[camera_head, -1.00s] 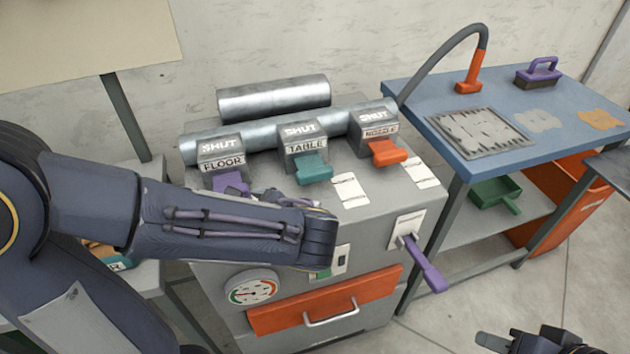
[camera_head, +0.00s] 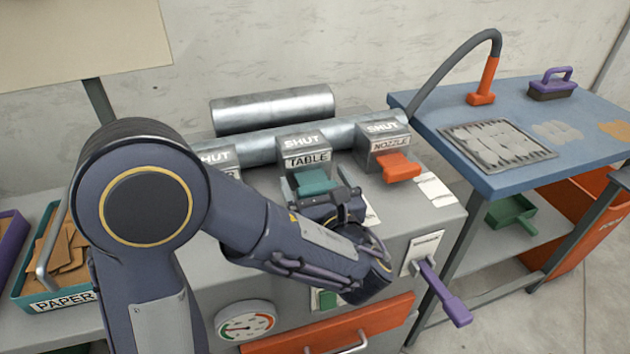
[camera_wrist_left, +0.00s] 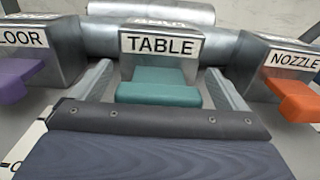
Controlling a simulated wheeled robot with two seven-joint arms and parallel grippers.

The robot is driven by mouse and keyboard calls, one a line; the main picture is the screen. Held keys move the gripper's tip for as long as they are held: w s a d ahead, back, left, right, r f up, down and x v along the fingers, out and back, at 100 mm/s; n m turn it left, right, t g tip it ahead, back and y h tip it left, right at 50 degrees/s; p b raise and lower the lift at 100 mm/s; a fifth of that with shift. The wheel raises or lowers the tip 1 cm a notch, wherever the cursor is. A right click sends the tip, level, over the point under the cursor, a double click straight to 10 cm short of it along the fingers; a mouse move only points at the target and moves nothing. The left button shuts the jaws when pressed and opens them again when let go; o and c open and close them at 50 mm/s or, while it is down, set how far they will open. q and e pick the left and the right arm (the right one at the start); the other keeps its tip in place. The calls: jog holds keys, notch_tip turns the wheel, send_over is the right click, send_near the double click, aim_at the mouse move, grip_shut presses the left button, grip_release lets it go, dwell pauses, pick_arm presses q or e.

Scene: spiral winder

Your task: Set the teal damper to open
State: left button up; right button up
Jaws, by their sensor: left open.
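The teal damper (camera_head: 315,181) is a flat tab sticking out of the grey block labelled TABLE (camera_head: 304,156), whose top reads SHUT. In the left wrist view the teal damper (camera_wrist_left: 158,88) sits centred between my two fingers, with the TABLE label above it. My left gripper (camera_head: 318,187) is open, one finger on each side of the tab. I cannot tell whether either finger touches it. Part of the tab's front is hidden by the gripper. My right gripper does not show in the head view now.
The orange damper (camera_head: 398,167) marked NOZZLE, reading SHUT, is close on the right. A purple damper (camera_wrist_left: 22,78) is on the left. A purple lever (camera_head: 443,293) and an orange drawer (camera_head: 335,330) are on the front. A blue table (camera_head: 500,180) stands at right.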

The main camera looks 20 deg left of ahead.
pick_arm(q)
jog(key=shift+w+a, duration=0.2)
jog(key=shift+w, duration=0.1)
